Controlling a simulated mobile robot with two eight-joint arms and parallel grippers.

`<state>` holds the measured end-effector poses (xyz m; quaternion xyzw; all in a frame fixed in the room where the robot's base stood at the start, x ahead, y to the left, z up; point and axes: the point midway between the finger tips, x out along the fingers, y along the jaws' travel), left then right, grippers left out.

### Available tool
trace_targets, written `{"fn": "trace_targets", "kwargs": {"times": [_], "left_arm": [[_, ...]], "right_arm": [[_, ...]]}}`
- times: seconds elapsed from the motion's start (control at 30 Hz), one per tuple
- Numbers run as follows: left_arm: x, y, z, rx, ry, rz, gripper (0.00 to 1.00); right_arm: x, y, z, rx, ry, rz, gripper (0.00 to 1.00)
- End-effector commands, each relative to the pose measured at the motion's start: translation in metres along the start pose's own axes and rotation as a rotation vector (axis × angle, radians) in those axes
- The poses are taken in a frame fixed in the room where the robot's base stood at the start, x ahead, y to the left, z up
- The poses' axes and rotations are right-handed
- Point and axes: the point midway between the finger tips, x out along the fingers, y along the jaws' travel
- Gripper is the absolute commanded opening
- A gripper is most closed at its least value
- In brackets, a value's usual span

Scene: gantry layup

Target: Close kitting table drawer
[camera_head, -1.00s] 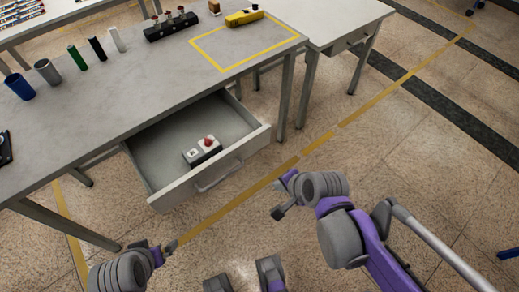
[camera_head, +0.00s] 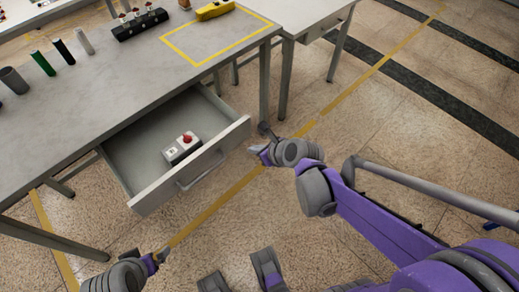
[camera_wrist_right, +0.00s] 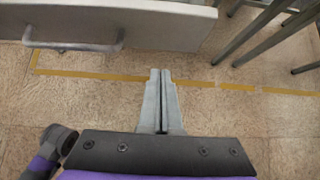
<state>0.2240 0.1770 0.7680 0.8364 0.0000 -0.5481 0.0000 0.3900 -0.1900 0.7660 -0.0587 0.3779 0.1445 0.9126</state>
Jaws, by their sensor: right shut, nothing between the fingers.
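The kitting table drawer (camera_head: 140,190) is pulled open from under the grey table (camera_head: 100,88). A box with a red button (camera_head: 183,148) lies inside it. The drawer's bar handle (camera_head: 203,172) is on its front panel. My right gripper (camera_head: 256,149) is just off the right end of the drawer front, on the outer side, not on the handle. In the right wrist view its fingers (camera_wrist_right: 160,75) are shut and empty, with the drawer front (camera_wrist_right: 130,18) and handle (camera_wrist_right: 75,46) ahead and to the left. My left gripper (camera_head: 164,253) is low, in front of the drawer; its jaws are too small to read.
On the table stand several cylinders (camera_head: 62,52), a black holder (camera_head: 140,24) and a yellow tool (camera_head: 215,10) by a yellow taped square. Table legs (camera_head: 264,85) stand right of the drawer. The floor in front is clear, with a yellow line (camera_head: 215,205).

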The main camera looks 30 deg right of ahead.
Motion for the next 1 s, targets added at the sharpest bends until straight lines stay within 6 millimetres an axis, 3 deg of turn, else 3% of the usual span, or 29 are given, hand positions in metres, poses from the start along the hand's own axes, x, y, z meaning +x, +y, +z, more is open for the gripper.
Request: {"fn": "trace_targets", "kwargs": {"times": [0.03,0.2,0.4,1.0], "left_arm": [[0.008,0.000,0.003,0.000,-0.003,0.000,1.00],[0.020,0.000,0.008,0.000,-0.007,0.000,1.00],[0.020,0.000,0.008,0.000,-0.007,0.000,1.00],[0.021,0.000,0.008,0.000,-0.008,0.000,1.00]], "right_arm": [[0.016,0.000,-0.002,-0.002,0.002,0.002,0.00],[0.050,0.000,-0.002,-0.003,0.002,0.001,0.00],[0.066,0.000,0.021,-0.003,0.000,0.000,0.00],[0.072,-0.001,0.029,-0.002,0.001,-0.001,0.00]]}}
